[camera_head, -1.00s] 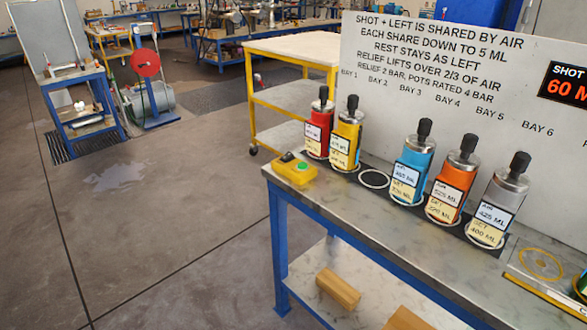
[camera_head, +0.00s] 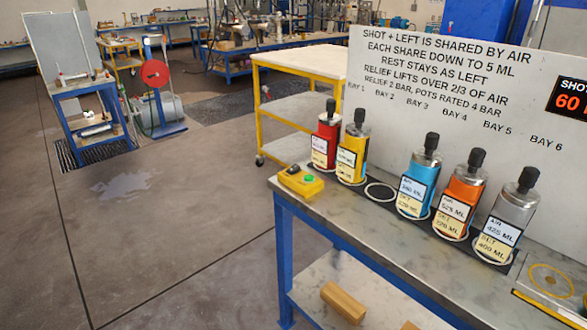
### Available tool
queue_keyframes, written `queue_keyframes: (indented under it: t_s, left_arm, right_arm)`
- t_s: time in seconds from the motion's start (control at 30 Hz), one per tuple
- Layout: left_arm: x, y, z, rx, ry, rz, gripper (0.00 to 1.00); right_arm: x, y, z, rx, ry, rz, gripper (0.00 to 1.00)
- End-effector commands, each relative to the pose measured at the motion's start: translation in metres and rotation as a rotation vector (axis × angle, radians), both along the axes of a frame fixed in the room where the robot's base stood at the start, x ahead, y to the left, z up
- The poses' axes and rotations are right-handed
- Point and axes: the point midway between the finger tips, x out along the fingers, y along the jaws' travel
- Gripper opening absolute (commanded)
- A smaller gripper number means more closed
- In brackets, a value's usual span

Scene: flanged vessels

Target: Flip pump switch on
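A yellow control box (camera_head: 301,182) sits on the left end of the bench top. It has a green button on top and a dark part at its left; I cannot tell whether this is the pump switch or how it is set. Several labelled vessels stand in a row behind it: red (camera_head: 326,142), yellow (camera_head: 352,150), blue (camera_head: 418,181), orange (camera_head: 460,203) and grey (camera_head: 508,224), each with a black knob on top. The ring at bay 3 (camera_head: 380,192) is empty. Neither of my grippers is in view.
The bench (camera_head: 358,222) has blue legs and a lower shelf with wooden blocks (camera_head: 343,302). A white sign board (camera_head: 455,90) stands behind the vessels. A yellow-framed cart (camera_head: 300,110) is behind the bench's left end. The floor (camera_head: 170,240) at left is open.

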Motion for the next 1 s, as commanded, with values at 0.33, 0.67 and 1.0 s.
queue_keyframes:
  t_s: [0.33,0.67,1.0]
  left_arm:
    - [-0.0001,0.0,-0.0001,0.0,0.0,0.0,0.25]
    - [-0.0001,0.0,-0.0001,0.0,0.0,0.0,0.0]
    - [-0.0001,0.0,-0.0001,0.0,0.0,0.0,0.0]
  right_arm:
    - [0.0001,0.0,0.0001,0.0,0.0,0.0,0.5]
    - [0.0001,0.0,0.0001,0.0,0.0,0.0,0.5]
    - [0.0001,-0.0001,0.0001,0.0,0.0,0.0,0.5]
